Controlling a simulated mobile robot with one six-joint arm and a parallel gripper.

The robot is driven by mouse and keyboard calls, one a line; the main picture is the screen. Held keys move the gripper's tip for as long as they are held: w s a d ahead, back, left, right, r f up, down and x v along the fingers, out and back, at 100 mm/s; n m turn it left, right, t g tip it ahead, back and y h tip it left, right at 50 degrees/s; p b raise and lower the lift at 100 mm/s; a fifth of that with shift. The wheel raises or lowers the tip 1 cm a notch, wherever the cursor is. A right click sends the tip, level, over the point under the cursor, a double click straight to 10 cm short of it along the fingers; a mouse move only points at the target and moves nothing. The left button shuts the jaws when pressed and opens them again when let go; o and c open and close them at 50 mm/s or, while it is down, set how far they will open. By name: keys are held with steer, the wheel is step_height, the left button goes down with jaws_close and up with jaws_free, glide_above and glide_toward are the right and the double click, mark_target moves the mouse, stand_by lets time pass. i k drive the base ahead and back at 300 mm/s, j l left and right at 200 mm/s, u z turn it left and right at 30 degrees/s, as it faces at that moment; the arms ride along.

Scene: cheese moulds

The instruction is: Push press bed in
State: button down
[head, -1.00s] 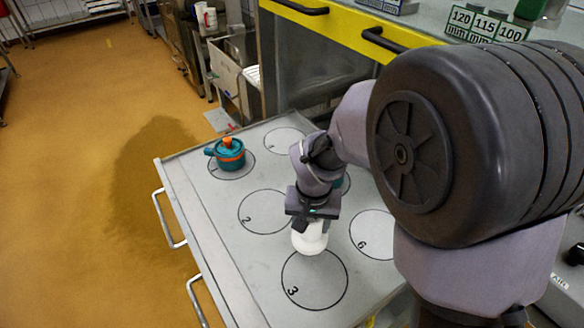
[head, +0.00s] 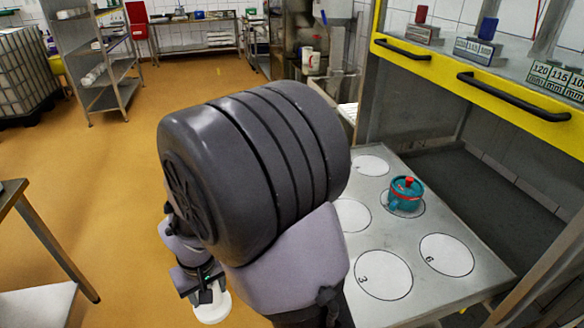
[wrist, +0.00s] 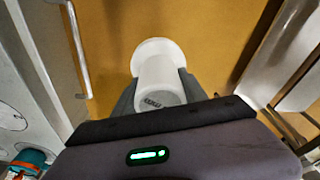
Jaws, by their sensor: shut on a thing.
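The press bed (head: 425,225) is a grey steel plate with numbered circles, standing out from under the yellow beam (head: 540,125) of the press. A teal pot with a red-orange knob (head: 405,193) stands on a circle in its back row. A second teal and orange pot (wrist: 28,160) shows at the wrist view's lower left corner; my arm hides it in the head view. My gripper (head: 208,288) is shut on a white flanged mould piece (head: 212,307), also in the wrist view (wrist: 160,80). It holds it over the floor, left of the bed.
A steel table (head: 35,235) stands at the left, with free orange floor between it and the bed. A bar handle (wrist: 77,45) runs along the bed's side. A steel rack (head: 95,65) stands at the back left.

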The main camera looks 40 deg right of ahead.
mark_target(371, 165)
steer(key=i+j+u, duration=0.15)
steer(key=i, duration=0.2)
steer(key=i+j+u, duration=0.1)
steer(key=i, duration=0.3)
steer(key=i+z, duration=0.3)
steer(key=i, duration=0.35)
steer(key=i+z, duration=0.3)
steer(key=i, duration=0.3)
steer(key=i+j+z, duration=0.25)
steer(key=i, duration=0.35)
steer(key=i+l+z, duration=0.1)
steer(key=i+z, duration=0.45)
steer(key=z, duration=0.25)
steer(key=i+j+z, duration=0.1)
steer(key=i+z, duration=0.25)
steer(key=i+j+z, duration=0.2)
steer(key=z, duration=0.2)
